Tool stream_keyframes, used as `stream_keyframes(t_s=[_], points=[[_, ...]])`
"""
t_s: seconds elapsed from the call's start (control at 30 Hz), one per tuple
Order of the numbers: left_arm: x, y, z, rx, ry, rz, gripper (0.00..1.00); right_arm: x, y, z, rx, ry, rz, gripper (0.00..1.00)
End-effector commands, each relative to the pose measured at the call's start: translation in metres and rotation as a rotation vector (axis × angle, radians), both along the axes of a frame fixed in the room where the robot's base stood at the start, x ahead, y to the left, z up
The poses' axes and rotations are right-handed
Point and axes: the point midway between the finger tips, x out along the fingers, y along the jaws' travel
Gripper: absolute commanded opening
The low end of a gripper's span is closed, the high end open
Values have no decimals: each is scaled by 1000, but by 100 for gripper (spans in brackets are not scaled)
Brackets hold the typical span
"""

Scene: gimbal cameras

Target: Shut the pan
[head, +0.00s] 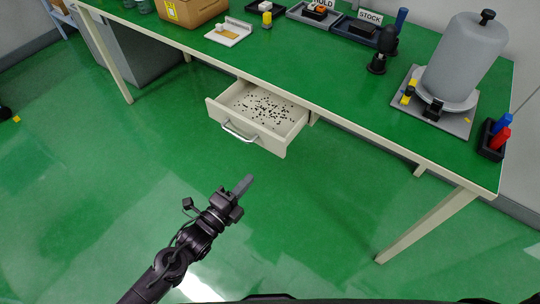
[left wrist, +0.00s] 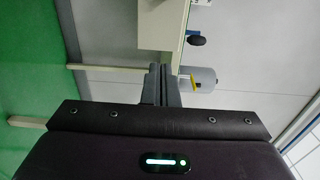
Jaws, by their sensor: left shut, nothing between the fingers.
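The pan (head: 262,139) is a cream drawer under the green-topped bench, pulled out, with many small dark bits scattered on its floor. Its metal bar handle (head: 238,131) is on the front face. My left gripper (head: 243,186) is shut and empty, in front of the pan and nearer to me, apart from the handle. In the left wrist view its closed fingers (left wrist: 160,84) point toward a cream surface and a grey wall. My right gripper is not in view.
The bench (head: 330,79) carries a cardboard box (head: 190,10), trays, and a grey canister (head: 465,58) on a plate. A bench leg (head: 425,226) stands at the right. The green floor in front of the pan is clear.

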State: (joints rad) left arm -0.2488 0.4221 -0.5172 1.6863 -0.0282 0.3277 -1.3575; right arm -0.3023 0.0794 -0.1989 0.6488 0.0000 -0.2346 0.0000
Motion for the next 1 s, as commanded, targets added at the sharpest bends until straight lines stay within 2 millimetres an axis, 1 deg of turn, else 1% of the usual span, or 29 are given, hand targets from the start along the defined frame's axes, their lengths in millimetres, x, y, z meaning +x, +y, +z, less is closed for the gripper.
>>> stream_keyframes(t_s=[0.03,0.2,0.3,0.5,0.7,1.0], points=[[10,-7,2,-3,-3,2,0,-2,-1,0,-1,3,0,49],[41,-30,2,-4,-1,2,0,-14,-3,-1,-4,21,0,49],[57,-42,1,-3,1,3,0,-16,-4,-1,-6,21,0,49],[81,-60,0,-2,3,3,0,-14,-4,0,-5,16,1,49],[90,-67,0,-1,3,2,0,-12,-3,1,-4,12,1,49],[91,-68,-1,-1,4,2,0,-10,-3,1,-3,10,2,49]])
